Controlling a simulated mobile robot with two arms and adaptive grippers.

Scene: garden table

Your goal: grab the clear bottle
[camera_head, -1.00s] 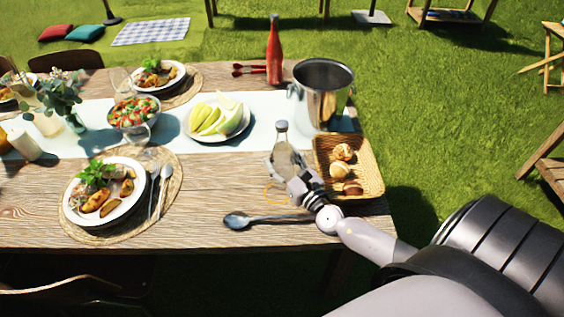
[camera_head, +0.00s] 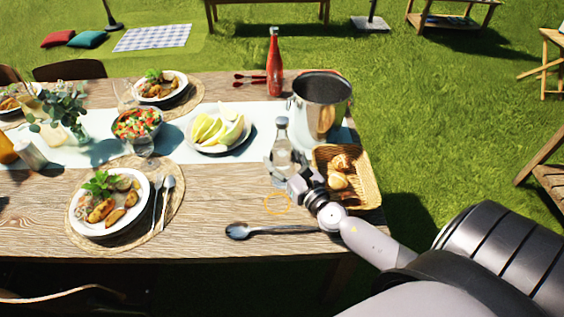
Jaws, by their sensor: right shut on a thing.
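The clear bottle (camera_head: 282,147) is upright near the right end of the wooden table, left of the bread basket. My right gripper (camera_head: 281,171) is shut on the lower part of the bottle, coming from the right front. The fingers hide part of the bottle's lower body. I cannot tell for certain how far its base is above the table. My left gripper is not in view.
A bread basket (camera_head: 368,193) is right beside the gripper. A metal bucket (camera_head: 321,105) and a red bottle (camera_head: 274,65) stand behind. A spoon (camera_head: 270,231) lies in front. A melon plate (camera_head: 240,145) is left. Bare wood lies left of the gripper.

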